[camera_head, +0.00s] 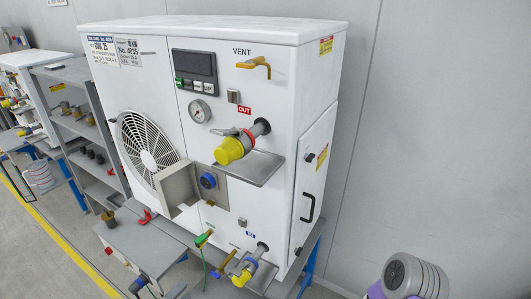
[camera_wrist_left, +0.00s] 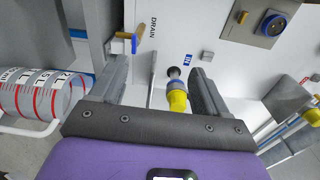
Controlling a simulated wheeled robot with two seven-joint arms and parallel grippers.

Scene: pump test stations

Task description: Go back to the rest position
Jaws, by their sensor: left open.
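My left gripper (camera_wrist_left: 158,72) shows in the left wrist view, its two dark fingers apart with nothing gripped. Behind the gap is the yellow-ended IN port (camera_wrist_left: 177,98) of the test unit. Whether the fingers reach around it is not clear, but they do not close on it. In the head view a purple and grey part of my arm (camera_head: 413,277) shows at the lower right corner; no fingertips can be made out there. My right gripper is not in view.
The white test unit (camera_head: 318,130) stands on a bench against the wall. Its yellow-ended OUT port (camera_head: 232,149) and IN port (camera_head: 243,277) stick out. A grey shelf (camera_head: 84,73) is at left. A red-striped cylinder (camera_wrist_left: 40,92) is left in the wrist view. The right wall is bare.

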